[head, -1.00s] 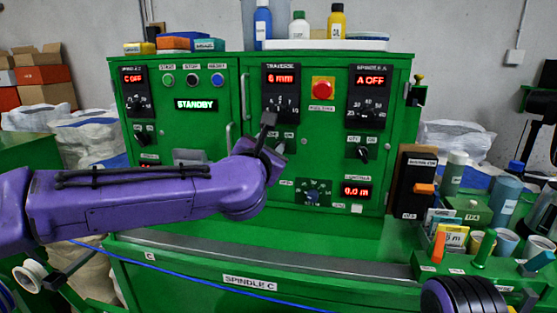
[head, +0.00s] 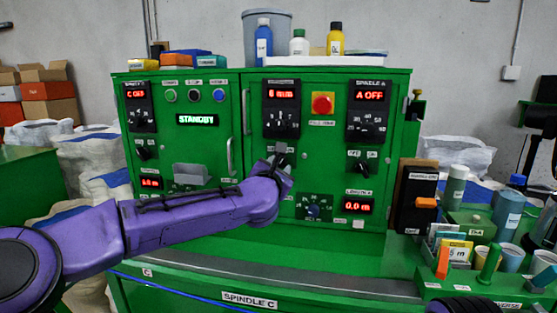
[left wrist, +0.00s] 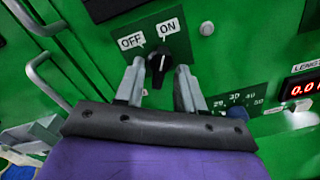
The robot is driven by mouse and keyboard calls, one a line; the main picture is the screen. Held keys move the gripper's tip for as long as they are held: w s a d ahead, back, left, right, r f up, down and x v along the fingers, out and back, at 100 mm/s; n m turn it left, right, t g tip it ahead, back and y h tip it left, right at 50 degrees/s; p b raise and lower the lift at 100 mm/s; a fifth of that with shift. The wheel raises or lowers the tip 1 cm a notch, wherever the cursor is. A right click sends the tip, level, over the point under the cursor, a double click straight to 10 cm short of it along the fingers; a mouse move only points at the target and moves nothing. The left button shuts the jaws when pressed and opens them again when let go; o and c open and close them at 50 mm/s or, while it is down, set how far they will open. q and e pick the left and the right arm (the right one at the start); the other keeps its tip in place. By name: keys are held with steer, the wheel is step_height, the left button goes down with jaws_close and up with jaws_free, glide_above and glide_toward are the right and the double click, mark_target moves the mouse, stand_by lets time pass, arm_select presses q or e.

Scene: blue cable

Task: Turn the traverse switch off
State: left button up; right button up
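The traverse switch is a black rotary knob (left wrist: 157,67) with OFF and ON labels above it in the left wrist view. Its white mark appears to point up, toward ON. My left gripper (left wrist: 161,72) is open, with one finger on each side of the knob; whether either touches it I cannot tell. In the head view my left gripper (head: 280,158) is below the TRAVERSE panel (head: 282,108) and mostly covers the switch. The panel's red readout is lit.
The green cabinet carries a SPINDLE A panel (head: 368,110) with its own switch (head: 361,165), a red button (head: 323,103) and a lower dial (head: 313,210). A metal door handle (head: 231,157) is left of my gripper. Cups and bottles crowd the right side.

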arm_select(q)
steer(key=shift+w, duration=0.25)
jaws_close()
